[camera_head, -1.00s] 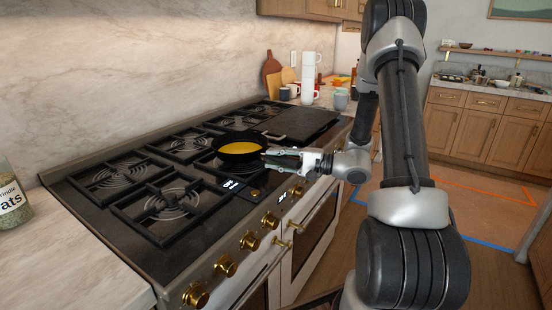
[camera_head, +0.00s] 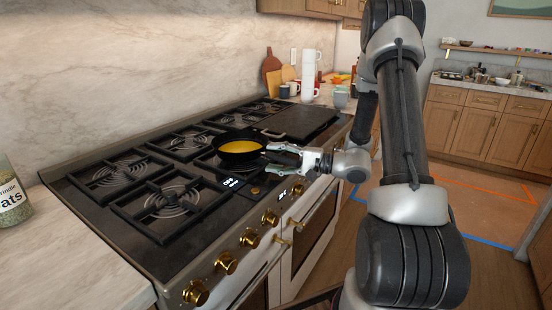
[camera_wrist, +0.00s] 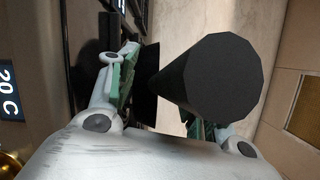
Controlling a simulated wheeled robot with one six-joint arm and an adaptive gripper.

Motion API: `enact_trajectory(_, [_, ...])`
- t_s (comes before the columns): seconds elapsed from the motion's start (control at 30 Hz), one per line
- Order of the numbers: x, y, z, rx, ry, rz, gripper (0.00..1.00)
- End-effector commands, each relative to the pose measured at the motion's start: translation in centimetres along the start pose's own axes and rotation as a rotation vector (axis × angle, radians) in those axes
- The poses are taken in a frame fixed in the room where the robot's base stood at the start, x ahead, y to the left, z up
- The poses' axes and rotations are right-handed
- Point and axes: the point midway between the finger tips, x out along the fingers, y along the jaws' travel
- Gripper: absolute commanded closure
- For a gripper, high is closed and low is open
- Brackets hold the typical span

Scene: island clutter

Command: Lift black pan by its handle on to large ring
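The black pan (camera_head: 240,158), with a yellow inside, sits on the right-hand part of the stove, over a front burner. Its thick black handle (camera_wrist: 215,85) points at the wrist camera and lies between my fingers. My gripper (camera_head: 277,158) is at the pan's right side, with its fingers apart around the handle. In the wrist view the left green-padded finger (camera_wrist: 122,80) shows a gap to the handle; the right finger is partly hidden by it. Burner rings show at the front left (camera_head: 172,203) and back left (camera_head: 120,176); which is the large one I cannot tell.
A flat dark griddle (camera_head: 305,122) with a handle lies right of the pan. Gold knobs (camera_head: 250,241) line the stove's front. Mugs and boards stand on the far counter. A jar (camera_head: 12,198) stands at the left. The left front burners are clear.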

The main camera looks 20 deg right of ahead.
Motion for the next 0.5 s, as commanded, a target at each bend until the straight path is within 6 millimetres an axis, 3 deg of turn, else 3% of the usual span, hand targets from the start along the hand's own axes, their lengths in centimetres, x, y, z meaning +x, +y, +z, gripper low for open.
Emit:
enact_trajectory(0.23, [-0.9,0.1,-0.1,0.002,0.003,0.001,0.51])
enact_trajectory(0.5, [-6.6,0.0,-0.1,0.001,0.005,0.0,0.51])
